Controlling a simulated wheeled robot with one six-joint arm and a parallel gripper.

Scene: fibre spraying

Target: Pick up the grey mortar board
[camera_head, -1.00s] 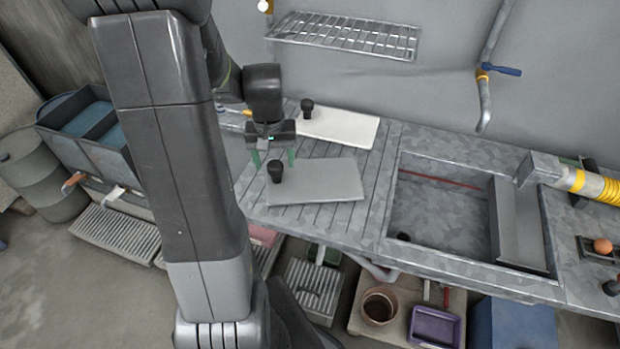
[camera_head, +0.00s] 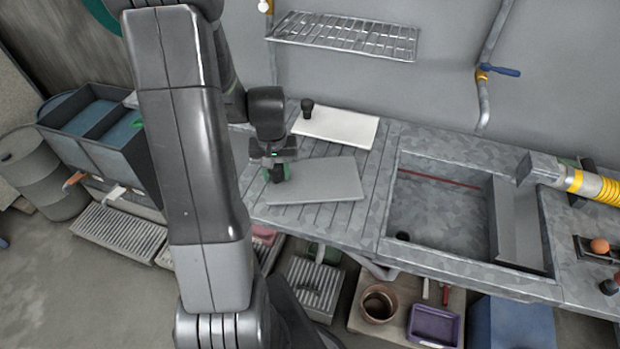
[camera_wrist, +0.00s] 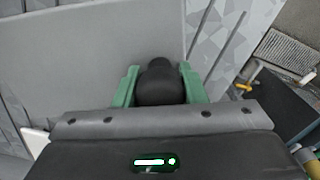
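The grey mortar board (camera_head: 325,182) lies flat on the slatted left part of the workbench in the head view. Its black knob handle (camera_wrist: 160,82) stands near the board's left end. My gripper (camera_head: 276,174) is above that end, with its green fingers on both sides of the handle. In the wrist view the fingers press close against the handle, and the grey board surface (camera_wrist: 90,55) spreads beyond it. The gripper looks shut on the handle. The board shows no visible lift from the bench.
A white board (camera_head: 345,127) with its own black handle lies just behind. A sunken basin (camera_head: 440,215) is to the right. A wire rack (camera_head: 345,36) hangs on the wall above. Blue-lined bins (camera_head: 95,125) stand at left, and a purple tray (camera_head: 434,326) sits below the bench.

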